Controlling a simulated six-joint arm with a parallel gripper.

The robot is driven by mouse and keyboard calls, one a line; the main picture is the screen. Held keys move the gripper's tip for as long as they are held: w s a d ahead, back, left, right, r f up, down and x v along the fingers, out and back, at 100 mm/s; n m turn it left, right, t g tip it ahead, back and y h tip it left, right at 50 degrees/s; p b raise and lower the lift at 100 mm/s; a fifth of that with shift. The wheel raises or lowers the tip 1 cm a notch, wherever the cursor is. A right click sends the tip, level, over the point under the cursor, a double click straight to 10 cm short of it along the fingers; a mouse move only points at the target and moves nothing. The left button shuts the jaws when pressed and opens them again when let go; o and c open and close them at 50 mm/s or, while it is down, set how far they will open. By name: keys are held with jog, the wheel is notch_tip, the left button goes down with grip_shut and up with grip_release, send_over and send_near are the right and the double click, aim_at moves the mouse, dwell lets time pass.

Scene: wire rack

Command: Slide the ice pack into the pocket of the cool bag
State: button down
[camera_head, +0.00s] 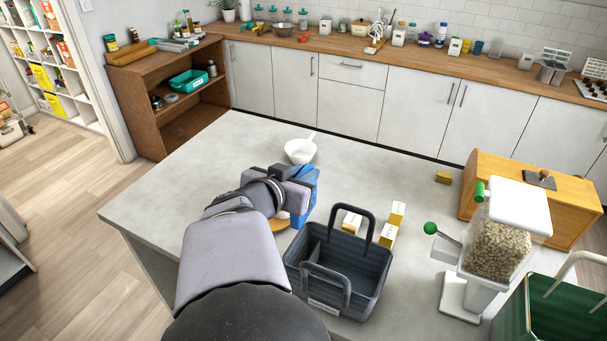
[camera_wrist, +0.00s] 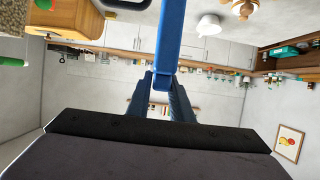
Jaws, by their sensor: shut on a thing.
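The blue ice pack (camera_head: 305,203) is held by my gripper (camera_head: 298,186) above the grey worktop, at the back left of the cool bag. In the wrist view the ice pack (camera_wrist: 170,40) shows as a narrow blue slab, edge-on, between the two fingers of my gripper (camera_wrist: 172,84). The cool bag appears to be the dark grey open-topped container (camera_head: 363,293) with two upright handles. A divider stands inside it near its left side. The ice pack is outside the bag. My arm hides part of the pack.
A white pan (camera_head: 300,151) stands behind my gripper. Small yellow-and-white boxes (camera_head: 389,235) stand behind the bag. A grain dispenser (camera_head: 500,245), a wooden bread box (camera_head: 535,200) and a green container (camera_head: 545,310) stand at right. The worktop's left part (camera_head: 180,190) is clear.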

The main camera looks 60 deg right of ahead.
jog(key=shift+f, duration=0.1)
notch_tip(320, 180, down, 9)
jog(key=b, duration=0.7)
jog(key=shift+f+b, duration=0.15)
jog(key=shift+b, duration=0.3)
jog(key=shift+f+b, duration=2.55)
jog(key=shift+f+b, duration=1.2)
jog(key=shift+b, duration=0.05)
jog(key=shift+r+p, duration=0.2)
jog(key=shift+p, duration=0.1)
jog(key=shift+r+p, duration=0.5)
jog(key=shift+r, duration=0.2)
